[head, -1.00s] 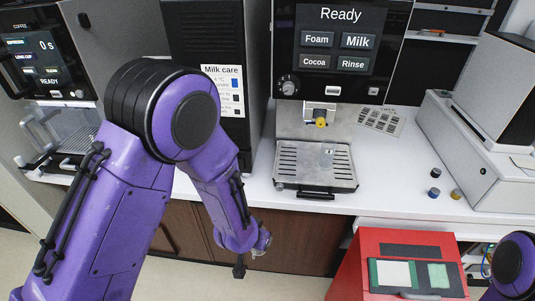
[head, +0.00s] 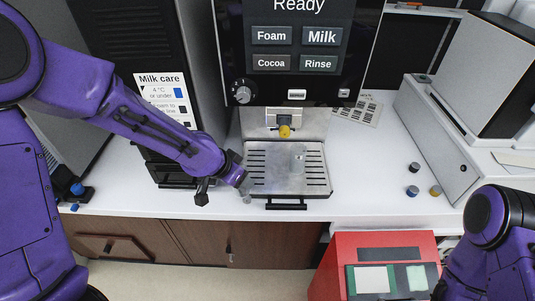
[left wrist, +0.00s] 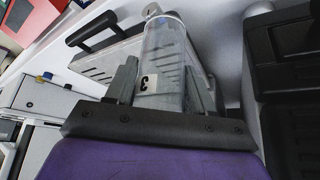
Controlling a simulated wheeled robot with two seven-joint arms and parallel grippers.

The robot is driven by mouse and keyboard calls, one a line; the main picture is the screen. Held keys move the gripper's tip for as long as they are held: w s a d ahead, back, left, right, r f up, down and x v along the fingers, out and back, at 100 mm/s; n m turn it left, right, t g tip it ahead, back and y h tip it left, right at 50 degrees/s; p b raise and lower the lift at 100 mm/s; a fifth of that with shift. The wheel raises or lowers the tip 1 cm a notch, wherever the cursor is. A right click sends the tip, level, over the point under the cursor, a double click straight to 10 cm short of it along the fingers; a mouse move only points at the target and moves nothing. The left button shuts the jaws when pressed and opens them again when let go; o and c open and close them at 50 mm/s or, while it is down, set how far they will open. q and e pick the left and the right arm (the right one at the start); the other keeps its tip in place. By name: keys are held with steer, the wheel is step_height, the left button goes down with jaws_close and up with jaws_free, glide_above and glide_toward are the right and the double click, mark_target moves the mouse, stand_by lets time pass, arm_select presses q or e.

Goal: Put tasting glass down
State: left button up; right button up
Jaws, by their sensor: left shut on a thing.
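My left gripper (head: 243,184) is at the left front corner of the metal drip tray (head: 323,190) under the coffee machine. It is shut on a clear tasting glass (left wrist: 165,60), which has a small white label with a dark mark. In the left wrist view the glass sits between the two fingers, in front of the tray's slats and black handle (left wrist: 92,29). In the head view the glass is hard to make out, and I cannot tell whether its base touches anything. My right gripper is out of view; only part of the right arm shows.
White counter (head: 375,180) is free right of the tray. Several small caps, one of them blue (head: 412,191), lie further right beside a grey machine (head: 452,140). A yellow-tipped spout (head: 285,131) hangs over the tray. A red box (head: 337,262) stands below the counter front.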

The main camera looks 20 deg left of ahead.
arm_select(q)
steer(key=w, duration=0.2)
steer(key=w+d+p, duration=0.1)
steer(key=w, duration=0.1)
steer(key=w+d, duration=0.1)
steer(key=shift+w, duration=0.4)
steer(key=shift+w+d, duration=0.2)
steer(key=shift+d, duration=0.05)
steer(key=w+p, duration=0.1)
steer(key=w+d+p, duration=0.1)
steer(key=w+p, duration=0.1)
steer(key=w, duration=0.1)
steer(key=shift+w+d, duration=0.1)
steer(key=shift+d, duration=0.25)
steer(key=shift+f, duration=0.25)
steer(key=o, duration=1)
steer(key=shift+f, duration=0.15)
steer(key=shift+o, duration=0.2)
